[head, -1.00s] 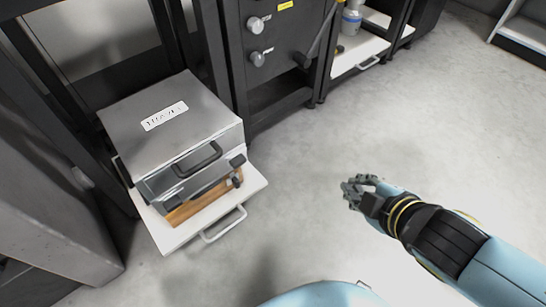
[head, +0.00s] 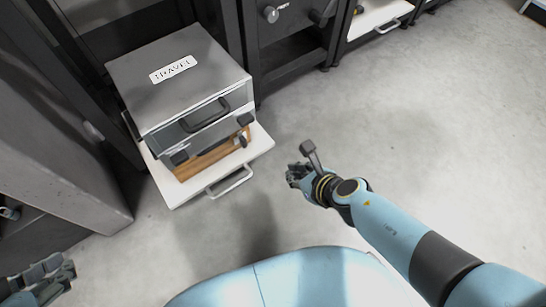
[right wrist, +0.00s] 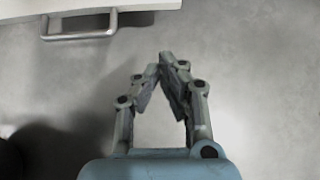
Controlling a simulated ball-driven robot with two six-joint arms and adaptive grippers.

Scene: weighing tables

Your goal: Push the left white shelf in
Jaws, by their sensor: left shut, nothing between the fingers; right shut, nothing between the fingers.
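The left white shelf (head: 262,146) is pulled out from the black rack, with a U-shaped handle (head: 230,184) on its front edge. A grey case labelled TRAVEL (head: 180,82) stands on it, above a brown wooden piece (head: 208,160). In the right wrist view the shelf's edge (right wrist: 68,14) and handle (right wrist: 80,37) show at the top left. My right gripper (head: 292,176) is shut and empty, right of the handle and apart from it. It also shows in the right wrist view (right wrist: 167,58). My left gripper (head: 68,268) is at the bottom left, away from the shelf.
A second white shelf (head: 378,18) with a handle is at the top, right of a black cabinet with knobs (head: 290,28). A grey cabinet (head: 50,150) stands at the left. The floor (head: 430,120) to the right is clear.

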